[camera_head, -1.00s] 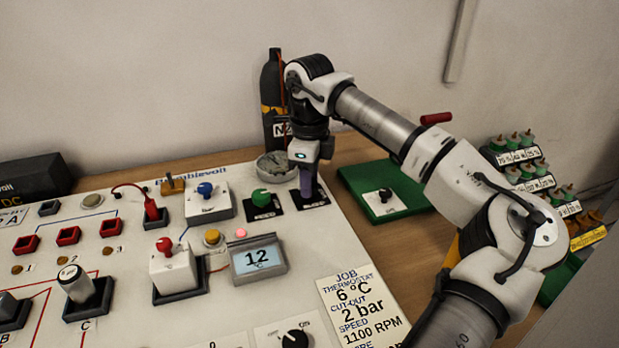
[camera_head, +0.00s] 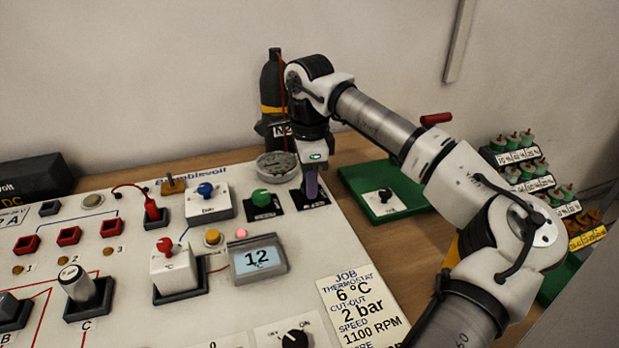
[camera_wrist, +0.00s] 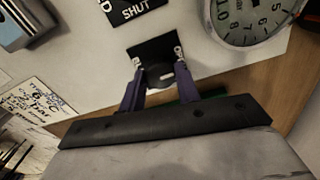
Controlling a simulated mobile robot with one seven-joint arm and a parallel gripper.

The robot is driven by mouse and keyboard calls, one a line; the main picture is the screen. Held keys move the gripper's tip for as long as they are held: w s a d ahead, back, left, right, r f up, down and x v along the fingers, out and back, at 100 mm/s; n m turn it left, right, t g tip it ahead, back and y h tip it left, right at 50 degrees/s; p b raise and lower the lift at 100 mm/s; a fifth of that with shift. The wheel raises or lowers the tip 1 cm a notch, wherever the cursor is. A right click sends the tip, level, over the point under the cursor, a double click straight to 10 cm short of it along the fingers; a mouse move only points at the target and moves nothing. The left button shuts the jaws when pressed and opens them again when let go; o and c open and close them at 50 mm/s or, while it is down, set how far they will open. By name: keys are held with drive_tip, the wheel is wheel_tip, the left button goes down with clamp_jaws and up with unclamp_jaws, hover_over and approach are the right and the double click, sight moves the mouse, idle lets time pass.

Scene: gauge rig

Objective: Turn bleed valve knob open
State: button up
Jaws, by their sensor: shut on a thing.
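My gripper (camera_head: 311,197) points down at the far right corner of the white panel (camera_head: 225,276). Its purple fingers are shut on a dark round knob (camera_wrist: 160,76), one finger on each side. The knob stands on a small black plate (camera_wrist: 148,50) and has a pale mark on top. In the head view the fingers hide this knob, and I cannot read a label on its plate. A green knob (camera_head: 261,197) on its own black plate is just to the left. A plate with the word SHUT (camera_wrist: 133,8) shows at the top of the wrist view.
A round gauge (camera_head: 277,165) stands close behind my gripper, and it also shows in the wrist view (camera_wrist: 250,18). A dark gas bottle (camera_head: 272,95) is behind it. A green board with a black knob (camera_head: 385,196) lies to the right. A display reading 12 (camera_head: 259,259) is nearer.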

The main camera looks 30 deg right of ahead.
drive_tip(key=o, duration=1)
drive_tip(key=shift+c, duration=0.2)
drive_tip(key=shift+r, duration=0.1)
wheel_tip(320, 180, up, 14)
drive_tip(key=shift+f, duration=0.2)
